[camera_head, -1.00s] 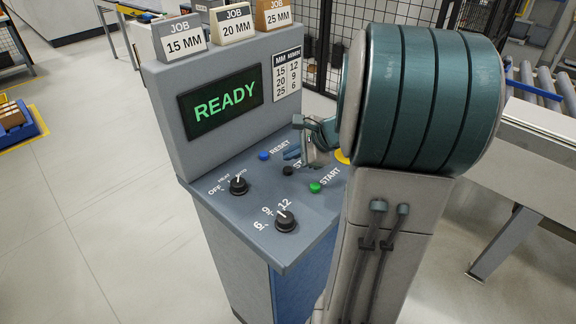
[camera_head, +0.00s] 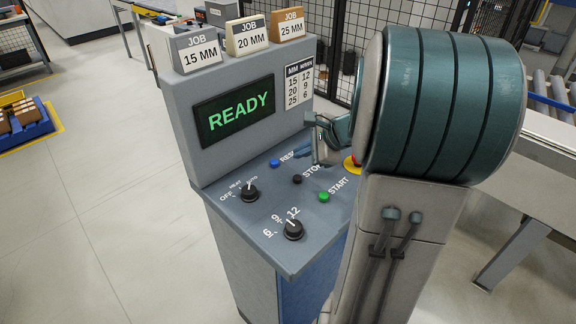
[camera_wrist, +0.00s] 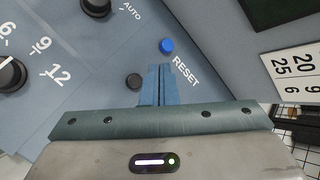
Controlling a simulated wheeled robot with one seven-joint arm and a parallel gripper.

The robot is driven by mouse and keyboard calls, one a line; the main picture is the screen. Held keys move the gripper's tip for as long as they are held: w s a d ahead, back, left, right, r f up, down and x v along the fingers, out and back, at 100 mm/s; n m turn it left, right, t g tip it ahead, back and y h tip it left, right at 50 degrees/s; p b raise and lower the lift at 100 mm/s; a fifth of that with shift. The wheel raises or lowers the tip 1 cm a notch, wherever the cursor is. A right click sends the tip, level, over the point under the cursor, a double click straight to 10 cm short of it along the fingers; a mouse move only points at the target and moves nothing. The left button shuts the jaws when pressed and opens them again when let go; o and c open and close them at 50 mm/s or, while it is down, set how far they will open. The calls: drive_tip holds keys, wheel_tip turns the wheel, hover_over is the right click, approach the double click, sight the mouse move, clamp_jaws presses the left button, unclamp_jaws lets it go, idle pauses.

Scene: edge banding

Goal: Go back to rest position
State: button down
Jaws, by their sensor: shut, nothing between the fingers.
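My gripper (camera_wrist: 158,72) shows in the wrist view with its two blue fingers together and nothing between them. Its tips point toward the blue RESET button (camera_wrist: 167,45), with the dark STOP button (camera_wrist: 134,81) just left of the fingers. In the head view my arm covers the right part of the panel, and my gripper (camera_head: 305,153) shows in part above the RESET button (camera_head: 275,163). The STOP button (camera_head: 297,179) and green START button (camera_head: 324,196) are in view. The screen (camera_head: 235,109) reads READY. I cannot tell the exact gap between fingertips and panel.
Job cards (camera_head: 247,37) stand on top of the console. A red stop button on a yellow base (camera_head: 352,164) is partly hidden. Floor to the left (camera_head: 90,220) is clear.

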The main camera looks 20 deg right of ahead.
drive_tip(key=s+a+n+g+h, duration=0.1)
drive_tip(key=s+a+n+g, duration=0.3)
drive_tip(key=s+a+n, duration=0.7)
drive_tip(key=s+a+n+h, duration=0.3)
drive_tip(key=s+n, duration=0.4)
drive_tip(key=n, duration=0.2)
drive_tip(key=shift+s+a+r+n+h, duration=0.2)
drive_tip(key=shift+a+r+n+h, duration=0.05)
drive_tip(key=shift+r+n+h, duration=0.2)
